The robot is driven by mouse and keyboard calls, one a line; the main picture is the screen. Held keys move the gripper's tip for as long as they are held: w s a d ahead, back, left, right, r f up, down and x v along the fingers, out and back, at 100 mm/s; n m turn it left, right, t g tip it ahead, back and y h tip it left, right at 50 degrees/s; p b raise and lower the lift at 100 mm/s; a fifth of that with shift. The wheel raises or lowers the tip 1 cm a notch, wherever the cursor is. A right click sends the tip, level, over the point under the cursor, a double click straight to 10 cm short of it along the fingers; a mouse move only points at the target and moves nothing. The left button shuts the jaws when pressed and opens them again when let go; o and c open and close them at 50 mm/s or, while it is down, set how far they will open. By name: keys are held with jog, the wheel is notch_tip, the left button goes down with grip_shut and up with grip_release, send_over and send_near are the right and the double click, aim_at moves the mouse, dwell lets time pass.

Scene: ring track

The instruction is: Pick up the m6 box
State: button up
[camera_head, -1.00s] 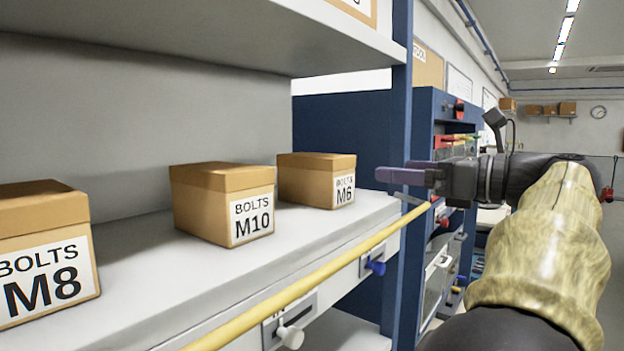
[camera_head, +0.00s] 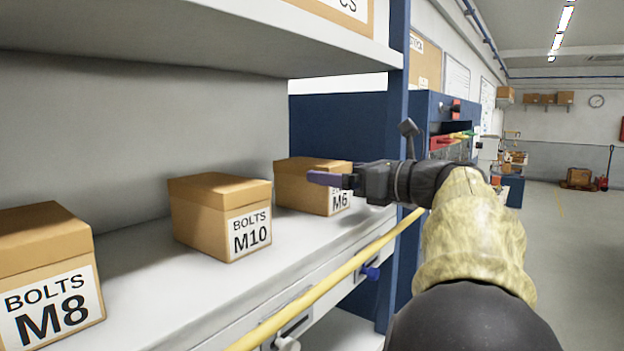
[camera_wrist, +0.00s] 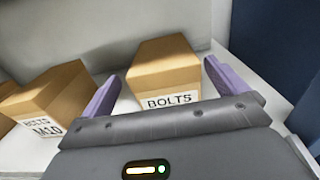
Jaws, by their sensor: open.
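The M6 box (camera_head: 300,186) is a brown cardboard box with a white "BOLTS M6" label, upright on the grey shelf (camera_head: 190,300). My gripper (camera_head: 326,179) is in front of it in the head view and hides part of its front and label. In the wrist view the M6 box (camera_wrist: 165,75) lies ahead between the two purple fingers (camera_wrist: 160,85); the lower part of its label is hidden by the gripper body. The fingers are apart with nothing held between them. I cannot tell whether they touch the box.
The M10 box (camera_head: 220,212) stands left of the M6 box, and the M8 box (camera_head: 45,275) farther left. A yellow rail (camera_head: 330,285) runs along the shelf's front. A blue post (camera_head: 396,150) stands at right, and an upper shelf (camera_head: 200,35) hangs above.

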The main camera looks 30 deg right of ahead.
aim_at(319, 163)
jog(key=shift+w+a+r+p, duration=0.15)
jog(key=shift+w+r+p, duration=0.05)
jog(key=shift+w+p, duration=0.3)
jog(key=p+x, duration=0.2)
jog(key=x, duration=0.2)
jog(key=shift+w+f, duration=0.1)
jog(key=shift+w, duration=0.1)
jog(key=shift+c, duration=0.5)
jog(key=c, duration=1.3)
jog(key=shift+o, duration=0.2)
jog(key=shift+s, duration=0.1)
